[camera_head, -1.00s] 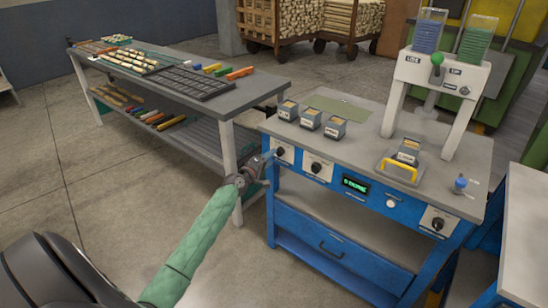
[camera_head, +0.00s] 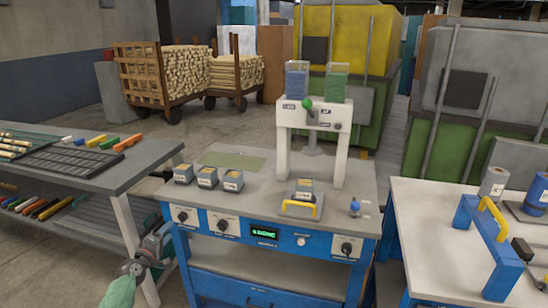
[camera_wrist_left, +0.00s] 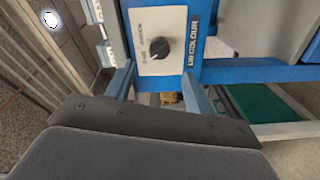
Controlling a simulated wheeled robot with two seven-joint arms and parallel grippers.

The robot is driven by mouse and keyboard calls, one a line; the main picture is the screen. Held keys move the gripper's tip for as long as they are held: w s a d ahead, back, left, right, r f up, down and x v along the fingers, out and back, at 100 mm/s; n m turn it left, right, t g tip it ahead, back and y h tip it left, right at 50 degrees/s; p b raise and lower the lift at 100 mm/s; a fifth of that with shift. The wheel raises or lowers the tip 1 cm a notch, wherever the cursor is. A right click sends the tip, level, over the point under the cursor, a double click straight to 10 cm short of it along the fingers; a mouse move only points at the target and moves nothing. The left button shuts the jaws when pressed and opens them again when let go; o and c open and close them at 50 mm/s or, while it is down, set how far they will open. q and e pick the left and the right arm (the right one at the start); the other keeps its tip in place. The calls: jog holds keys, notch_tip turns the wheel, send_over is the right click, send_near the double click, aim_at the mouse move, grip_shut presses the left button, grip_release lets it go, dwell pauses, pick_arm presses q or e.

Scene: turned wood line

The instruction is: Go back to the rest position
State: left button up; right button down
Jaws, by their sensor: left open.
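My left gripper (camera_head: 160,240) is low at the left in the head view, in front of the left end of the blue machine bench (camera_head: 215,250). Its green-sleeved forearm comes in from the bottom edge. In the left wrist view the gripper (camera_wrist_left: 158,78) has its two fingers apart with nothing between them. A black knob (camera_wrist_left: 159,48) on a white plate of the bench front is just beyond the fingertips. I cannot tell whether a finger touches the bench. My right gripper is not in view.
A grey table (camera_head: 130,178) with a black tray (camera_head: 70,160) and coloured pieces stands at left. The bench carries several small boxes, a yellow-handled holder (camera_head: 298,208) and a white press (camera_head: 313,115). A white table (camera_head: 430,222) with a blue stand is at right.

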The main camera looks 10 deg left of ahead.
pick_arm(q)
jog(key=s+d+f+m+g+h, duration=0.1)
jog(key=s+d+f+m+g, duration=0.2)
jog(key=s+d+m+g, duration=0.35)
jog(key=s+d+f+m+g, duration=0.2)
jog(key=s+d+m+g, duration=0.1)
jog(key=d+m, duration=0.6)
jog(key=s+d+f+g+p, duration=0.1)
jog(key=s+d+g, duration=0.1)
jog(key=s+d, duration=0.6)
jog(key=s+d+f+g+p, duration=0.1)
jog(key=s+d, duration=0.7)
jog(key=s, duration=0.9)
jog(key=s+d+f+g+p, duration=0.1)
jog(key=s+d+f+g, duration=0.2)
jog(key=s+d, duration=0.5)
jog(key=s+m, duration=0.1)
jog(key=s, duration=0.3)
jog(key=shift+s+p, duration=0.25)
jog(key=shift+p, duration=0.05)
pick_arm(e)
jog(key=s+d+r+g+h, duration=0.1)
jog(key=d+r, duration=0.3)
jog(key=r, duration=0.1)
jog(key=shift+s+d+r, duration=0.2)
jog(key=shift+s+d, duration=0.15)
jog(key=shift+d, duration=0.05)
